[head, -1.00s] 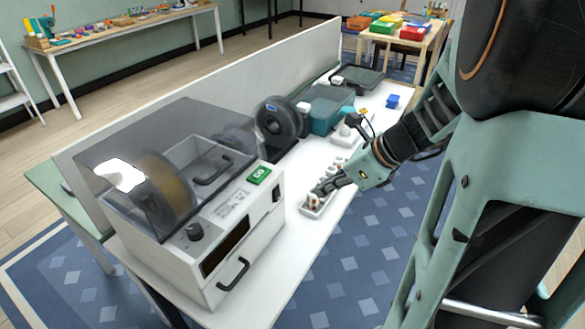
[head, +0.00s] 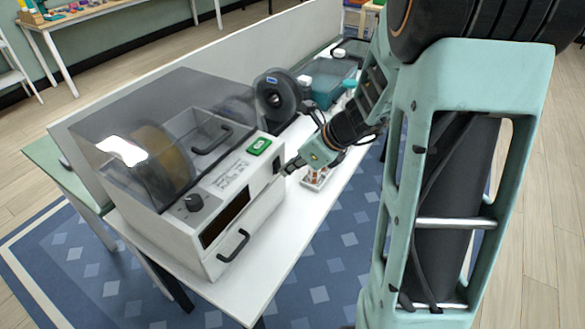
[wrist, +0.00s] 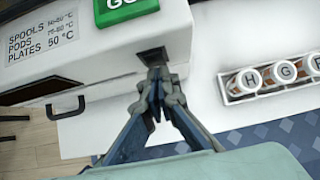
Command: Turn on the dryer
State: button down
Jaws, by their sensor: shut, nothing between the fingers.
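The dryer (head: 222,243) is a white box with a clear smoky lid, standing on the white table. A spool shows under the lid. A small black switch (wrist: 153,57) is on the front face below the green block. My gripper (head: 286,170) is shut and empty, its tips at the switch; I cannot tell whether they touch it.
A white tray (wrist: 240,98) of lettered capped jars lies right of my gripper. A black spool (head: 277,97) and a teal bin (head: 331,85) stand behind the dryer. A low partition (head: 200,73) runs along the table's back.

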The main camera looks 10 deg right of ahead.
jog(key=shift+w+a+f, duration=0.15)
dwell(0.4)
jog(key=shift+r+p, duration=0.75)
jog(key=shift+r, duration=0.2)
